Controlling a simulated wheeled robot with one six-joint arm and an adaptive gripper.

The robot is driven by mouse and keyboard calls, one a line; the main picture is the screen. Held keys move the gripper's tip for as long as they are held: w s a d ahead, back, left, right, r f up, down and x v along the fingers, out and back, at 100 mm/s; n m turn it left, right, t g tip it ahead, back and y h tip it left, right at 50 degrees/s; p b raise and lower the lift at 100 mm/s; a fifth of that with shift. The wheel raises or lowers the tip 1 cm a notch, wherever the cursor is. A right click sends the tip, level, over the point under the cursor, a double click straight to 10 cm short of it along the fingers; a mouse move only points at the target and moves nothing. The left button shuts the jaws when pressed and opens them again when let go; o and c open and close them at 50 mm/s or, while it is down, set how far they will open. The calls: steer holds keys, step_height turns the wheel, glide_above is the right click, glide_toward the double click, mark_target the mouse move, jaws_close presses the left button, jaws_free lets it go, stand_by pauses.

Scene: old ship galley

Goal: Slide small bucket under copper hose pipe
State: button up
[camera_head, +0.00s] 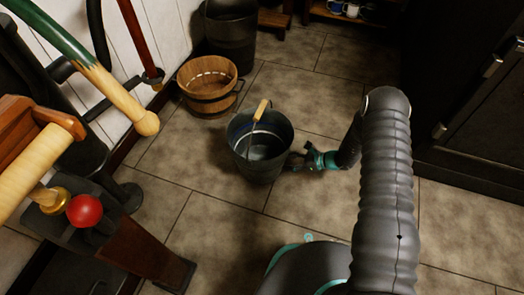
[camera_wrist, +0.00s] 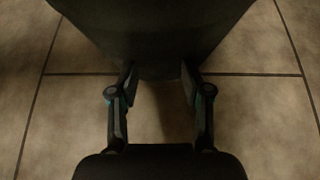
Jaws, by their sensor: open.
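A small dark metal bucket (camera_head: 242,141) stands upright on the tiled floor, its wooden-grip handle (camera_head: 261,110) raised over the opening. My gripper (camera_head: 292,160) is low at the bucket's right side, with its fingers pointing at the wall. In the wrist view the bucket (camera_wrist: 165,30) fills the top, and my gripper (camera_wrist: 159,78) is open, its fingertips at the lower bucket wall. I cannot tell whether they touch it. A reddish-brown pipe (camera_head: 136,36), likely the copper hose pipe, comes down at the upper left to a dark fitting (camera_head: 153,77), left of the bucket.
A wooden tub (camera_head: 207,88) stands behind and left of the bucket, near the white wall. A larger dark bucket (camera_head: 230,30) is behind it. A machine with a red ball knob (camera_head: 84,210) stands at the left. A dark cabinet (camera_head: 475,110) is at the right.

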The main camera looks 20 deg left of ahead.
mark_target(238, 147)
steer(key=shift+s+a+b, duration=0.15)
steer(key=shift+a+b, duration=0.8)
steer(key=shift+a, duration=2.25)
steer(key=shift+a+b, duration=0.85)
steer(key=shift+a, duration=3.8)
steer(key=shift+a, duration=4.45)
